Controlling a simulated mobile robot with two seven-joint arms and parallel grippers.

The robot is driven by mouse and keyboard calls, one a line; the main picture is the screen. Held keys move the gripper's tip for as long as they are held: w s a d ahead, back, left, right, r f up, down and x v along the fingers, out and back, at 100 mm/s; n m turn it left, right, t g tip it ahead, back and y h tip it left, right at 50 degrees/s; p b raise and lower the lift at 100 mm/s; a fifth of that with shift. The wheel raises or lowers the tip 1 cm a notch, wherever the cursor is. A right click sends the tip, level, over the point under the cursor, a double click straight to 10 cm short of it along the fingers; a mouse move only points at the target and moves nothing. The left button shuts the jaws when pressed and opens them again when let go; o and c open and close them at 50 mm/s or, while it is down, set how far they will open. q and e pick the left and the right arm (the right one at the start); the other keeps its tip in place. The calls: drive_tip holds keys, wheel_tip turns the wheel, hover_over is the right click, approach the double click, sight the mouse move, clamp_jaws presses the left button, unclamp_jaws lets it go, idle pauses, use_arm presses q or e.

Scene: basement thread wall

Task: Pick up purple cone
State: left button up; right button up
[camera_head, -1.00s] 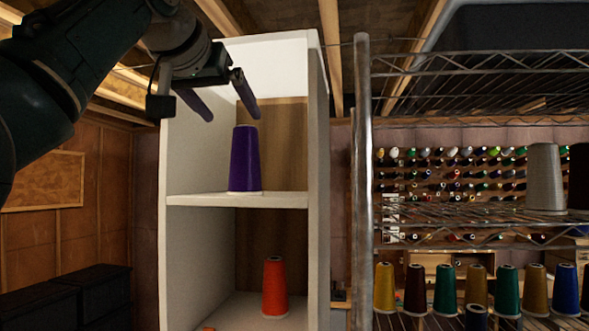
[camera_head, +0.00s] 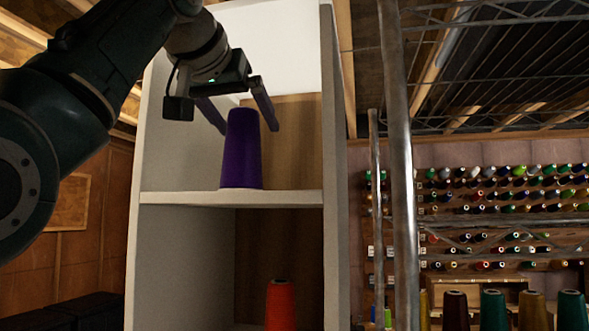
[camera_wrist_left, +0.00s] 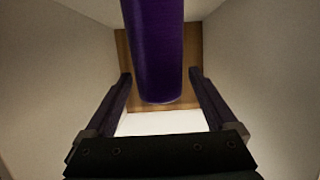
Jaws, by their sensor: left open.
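The purple cone (camera_head: 241,150) stands upright on the upper shelf of a white cabinet. My left gripper (camera_head: 248,128) is open, with its two fingers hanging on either side of the cone's upper part. In the left wrist view, the cone (camera_wrist_left: 157,50) shows between the two open fingers of the left gripper (camera_wrist_left: 162,82). I cannot tell whether either finger touches it. My right gripper is in neither view.
The white cabinet's shelf edge (camera_head: 232,197) runs below the cone, with side walls close on both sides. A metal rack post (camera_head: 398,150) rises at the right, before a wall of thread spools (camera_head: 490,210).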

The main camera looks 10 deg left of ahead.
use_arm(q)
drive_tip(key=shift+s, duration=0.1)
clamp_jaws()
idle(0.7)
